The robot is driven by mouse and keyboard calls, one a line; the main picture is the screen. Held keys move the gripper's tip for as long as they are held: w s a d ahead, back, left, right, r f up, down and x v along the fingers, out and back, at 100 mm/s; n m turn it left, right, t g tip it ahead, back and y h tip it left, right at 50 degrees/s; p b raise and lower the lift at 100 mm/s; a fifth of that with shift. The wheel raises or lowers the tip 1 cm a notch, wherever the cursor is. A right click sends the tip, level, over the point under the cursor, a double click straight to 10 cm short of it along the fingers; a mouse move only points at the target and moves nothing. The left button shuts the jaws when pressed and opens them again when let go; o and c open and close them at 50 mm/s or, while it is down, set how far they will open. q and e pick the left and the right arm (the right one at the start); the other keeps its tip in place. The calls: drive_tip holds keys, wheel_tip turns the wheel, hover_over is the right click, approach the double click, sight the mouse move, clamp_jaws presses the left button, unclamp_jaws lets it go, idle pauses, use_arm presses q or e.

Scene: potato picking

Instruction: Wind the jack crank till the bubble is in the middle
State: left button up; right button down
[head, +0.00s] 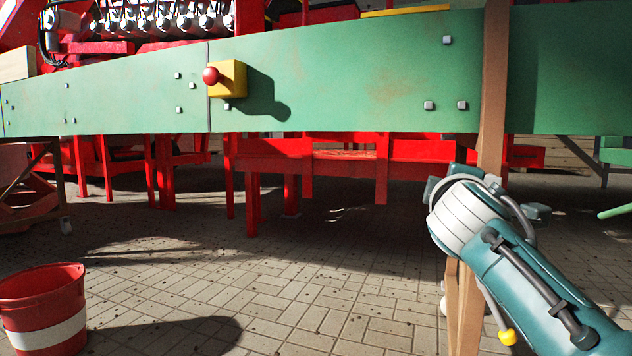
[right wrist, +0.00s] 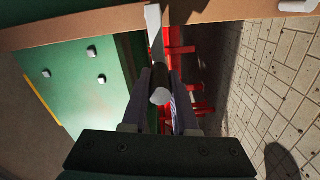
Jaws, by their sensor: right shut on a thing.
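In the right wrist view my right gripper (right wrist: 164,92) is shut on a dark bar-like handle with a pale rounded end (right wrist: 160,96); it looks like the crank's grip. A pale flat piece (right wrist: 153,22) stands just beyond it; I cannot tell whether it belongs to the crank. In the head view my right arm reaches in from the lower right to the brown post (head: 492,90). The wrist hides the fingers and the crank there. I cannot make out the level or its bubble in either view. My left gripper is not in view.
A long green beam (head: 330,80) crosses the head view, with a red knob (head: 211,76) on a yellow box (head: 232,78). Red supports (head: 252,200) stand below it. A red and white bucket (head: 42,290) stands front left. The middle paved floor (head: 300,290) is clear.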

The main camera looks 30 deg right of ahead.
drive_tip(key=c, duration=0.7)
unclamp_jaws()
drive_tip(key=shift+d, duration=0.1)
drive_tip(key=shift+s+a+r+p, duration=0.1)
drive_tip(key=shift+s+a+p, duration=0.2)
drive_tip(key=shift+a, duration=0.1)
drive_tip(key=p+v, duration=0.3)
drive_tip(key=v, duration=0.6)
